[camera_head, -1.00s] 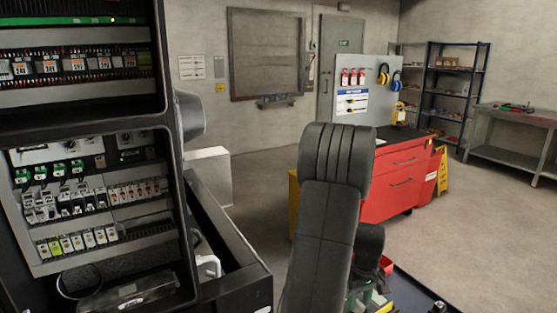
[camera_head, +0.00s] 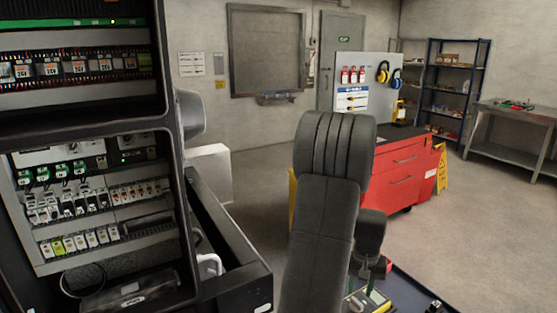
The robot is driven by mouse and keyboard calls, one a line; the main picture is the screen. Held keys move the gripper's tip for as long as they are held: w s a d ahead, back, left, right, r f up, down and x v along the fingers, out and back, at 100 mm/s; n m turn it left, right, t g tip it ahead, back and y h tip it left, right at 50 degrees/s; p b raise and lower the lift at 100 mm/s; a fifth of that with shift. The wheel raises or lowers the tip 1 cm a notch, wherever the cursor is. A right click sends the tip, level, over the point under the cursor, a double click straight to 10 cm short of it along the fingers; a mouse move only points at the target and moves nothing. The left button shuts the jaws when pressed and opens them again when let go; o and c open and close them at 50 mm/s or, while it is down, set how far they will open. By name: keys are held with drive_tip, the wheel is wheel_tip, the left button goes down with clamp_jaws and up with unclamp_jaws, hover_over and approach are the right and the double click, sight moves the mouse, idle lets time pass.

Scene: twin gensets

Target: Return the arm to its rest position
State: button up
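My arm rises in the middle of the head view, a dark grey upper link with a bulky ribbed elbow at its top. My dark wrist hangs behind it on the right, over a blue-edged tray (camera_head: 410,290). The end of the wrist, my gripper (camera_head: 368,268), is small, dark and partly hidden by the arm link. I cannot make out its fingers or anything held in them.
An open electrical cabinet (camera_head: 90,200) with breakers fills the left side. A yellow-and-green device (camera_head: 366,302) lies on the tray below the wrist. A red tool cabinet (camera_head: 400,180) stands behind the arm. The floor to the right is clear.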

wheel_tip(320, 180, up, 7)
idle(0.3)
drive_tip(key=shift+f, duration=0.1)
